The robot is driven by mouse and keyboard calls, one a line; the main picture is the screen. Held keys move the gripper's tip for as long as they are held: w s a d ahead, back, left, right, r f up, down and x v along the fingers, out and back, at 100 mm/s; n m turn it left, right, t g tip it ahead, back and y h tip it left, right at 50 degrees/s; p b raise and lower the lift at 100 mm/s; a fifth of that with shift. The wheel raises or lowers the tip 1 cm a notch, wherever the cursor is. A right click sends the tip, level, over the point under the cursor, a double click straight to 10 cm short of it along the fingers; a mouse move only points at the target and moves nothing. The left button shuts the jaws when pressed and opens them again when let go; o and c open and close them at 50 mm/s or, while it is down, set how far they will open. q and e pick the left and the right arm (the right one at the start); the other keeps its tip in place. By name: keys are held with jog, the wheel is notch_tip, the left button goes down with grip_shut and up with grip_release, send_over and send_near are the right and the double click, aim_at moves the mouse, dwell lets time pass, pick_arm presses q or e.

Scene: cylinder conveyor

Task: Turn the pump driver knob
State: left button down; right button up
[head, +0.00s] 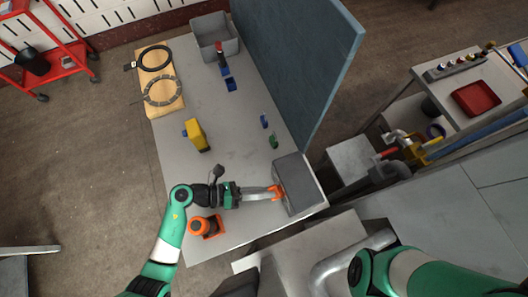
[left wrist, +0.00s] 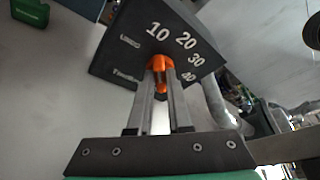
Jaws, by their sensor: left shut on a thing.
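The pump driver is a dark grey box (head: 298,184) at the right end of the table in the head view. In the left wrist view its dark face (left wrist: 128,40) carries white numbers 10, 20, 30, 40 and small lettering. The orange knob (left wrist: 158,63) sits on this face below the numbers and also shows at the box's left side in the head view (head: 277,191). My left gripper (left wrist: 160,85) is shut on the knob, one finger on each side. The fingertips cover part of the knob. My right arm is at the lower right of the head view; its gripper is out of frame.
The grey table (head: 235,140) holds a yellow device (head: 196,134), an orange device (head: 206,226), small blue and green parts, a wooden board (head: 160,85) with rings, and a grey bin (head: 213,36). A tall blue-grey panel (head: 300,60) stands along the table's right edge.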

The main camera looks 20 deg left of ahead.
pick_arm(q)
jog(key=c, duration=0.8)
grip_release()
jog(key=shift+c, duration=0.2)
jog(key=p+v, duration=0.1)
jog(key=v, duration=1)
jog(key=shift+a, duration=0.3)
jog(key=shift+s, duration=0.15)
